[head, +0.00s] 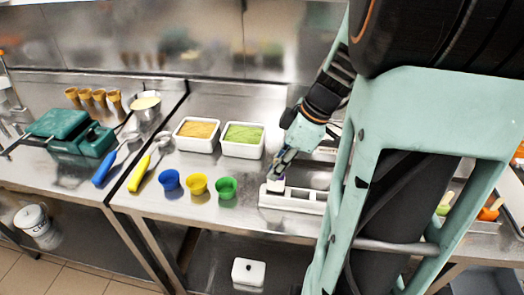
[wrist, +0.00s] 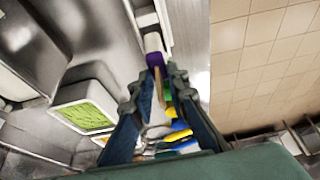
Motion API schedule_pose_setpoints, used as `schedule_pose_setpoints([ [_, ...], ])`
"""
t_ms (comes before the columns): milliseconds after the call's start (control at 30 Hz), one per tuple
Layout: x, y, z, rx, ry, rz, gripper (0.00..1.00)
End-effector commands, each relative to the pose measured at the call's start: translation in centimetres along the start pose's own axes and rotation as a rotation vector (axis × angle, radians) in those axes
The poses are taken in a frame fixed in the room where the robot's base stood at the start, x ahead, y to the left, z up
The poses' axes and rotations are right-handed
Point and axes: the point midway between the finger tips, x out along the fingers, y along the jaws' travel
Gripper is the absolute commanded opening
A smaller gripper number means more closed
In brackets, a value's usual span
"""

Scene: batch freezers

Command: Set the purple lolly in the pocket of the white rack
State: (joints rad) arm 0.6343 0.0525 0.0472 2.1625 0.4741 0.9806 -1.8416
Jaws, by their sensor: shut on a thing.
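In the wrist view the purple lolly (wrist: 156,59) shows between my fingertips, with its pale stick running back between the fingers. My gripper (wrist: 158,75) is shut on it. In the head view my gripper (head: 279,168) points down at the left end of the white rack (head: 305,203). The lolly is mostly hidden there by the fingers. In the wrist view the rack (wrist: 147,18) lies just beyond the lolly, and a pale block shows right against the purple end. I cannot tell whether the lolly is inside a pocket or only above it.
White tubs of tan (head: 197,130) and green (head: 243,134) filling stand behind. Blue (head: 169,180), yellow (head: 197,185) and green (head: 226,188) cups stand left of the rack near the counter's front edge. An orange lolly (head: 488,213) shows at right, past my arm, which hides much counter.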

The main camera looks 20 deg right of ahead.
Motion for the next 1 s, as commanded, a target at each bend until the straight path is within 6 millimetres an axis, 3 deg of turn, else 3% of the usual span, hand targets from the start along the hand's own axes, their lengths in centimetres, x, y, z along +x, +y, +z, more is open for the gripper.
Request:
schedule_pose_setpoints([
  [1000, 1.2, 0.0, 0.5, 0.000, 0.000, 0.000, 0.00],
])
